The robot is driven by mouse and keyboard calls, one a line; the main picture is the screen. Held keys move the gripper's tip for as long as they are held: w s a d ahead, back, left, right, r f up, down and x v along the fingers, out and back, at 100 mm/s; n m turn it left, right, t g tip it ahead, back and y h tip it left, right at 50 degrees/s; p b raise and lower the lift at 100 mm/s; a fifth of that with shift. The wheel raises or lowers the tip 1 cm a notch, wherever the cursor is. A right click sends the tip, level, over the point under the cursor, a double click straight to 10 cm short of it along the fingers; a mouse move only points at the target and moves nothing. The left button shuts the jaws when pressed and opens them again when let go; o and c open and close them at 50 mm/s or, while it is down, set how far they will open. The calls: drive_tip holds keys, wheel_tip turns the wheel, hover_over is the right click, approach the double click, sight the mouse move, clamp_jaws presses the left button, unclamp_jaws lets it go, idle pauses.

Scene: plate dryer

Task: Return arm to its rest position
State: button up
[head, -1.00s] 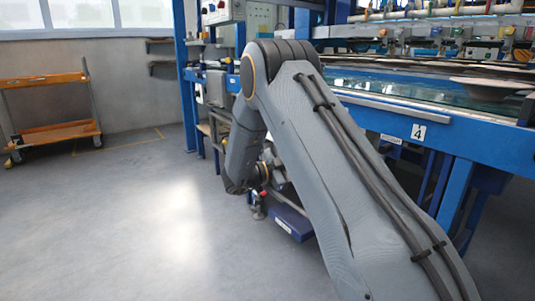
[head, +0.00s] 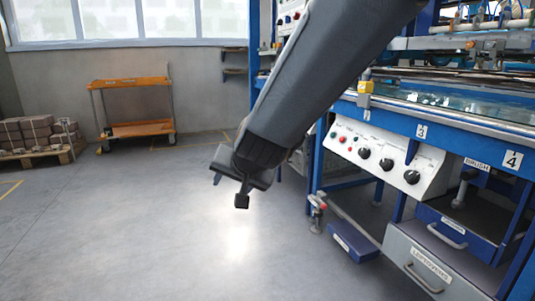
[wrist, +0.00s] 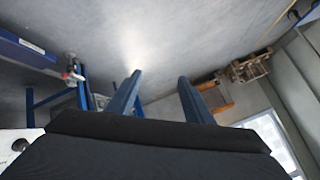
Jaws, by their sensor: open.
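My gripper (head: 230,190) hangs at the end of my arm near the middle of the head view, pointing down over bare grey floor. Its two fingers are apart with nothing between them. In the wrist view the open fingers (wrist: 160,77) show against the floor, also empty. My arm slants down from the top of the head view, in front of part of the machine.
The blue plate dryer (head: 448,120) stands close on the right, with a white control panel (head: 385,158) and a drawer (head: 430,265). An orange cart (head: 133,108) and a pallet of blocks (head: 35,135) stand by the back wall. The floor (head: 150,230) at left is clear.

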drive_tip(key=s+f+n+g, duration=0.3)
drive_tip(key=s+n+g, duration=0.2)
drive_tip(key=s, duration=1.3)
drive_tip(key=s+d+f+n+g+h, duration=0.1)
drive_tip(key=s+d+n+g, duration=0.1)
drive_tip(key=s+d, duration=0.35)
drive_tip(key=s+d+f+n+g+h, duration=0.1)
drive_tip(key=s+d+g, duration=0.1)
drive_tip(key=s, duration=0.7)
drive_tip(key=d+r+m+h+p, duration=0.1)
drive_tip(key=d+r+m+p, duration=0.2)
drive_tip(key=d+r+p, duration=0.7)
drive_tip(key=d+r+m+h+p, duration=0.1)
drive_tip(key=d+r+m+p, duration=0.2)
drive_tip(key=d+r+p, duration=0.8)
wheel_tip(320, 180, up, 8)
drive_tip(key=p, duration=1.6)
drive_tip(key=shift+s+f+p, duration=0.2)
drive_tip(key=shift+f+p, duration=0.05)
drive_tip(key=shift+p, duration=0.1)
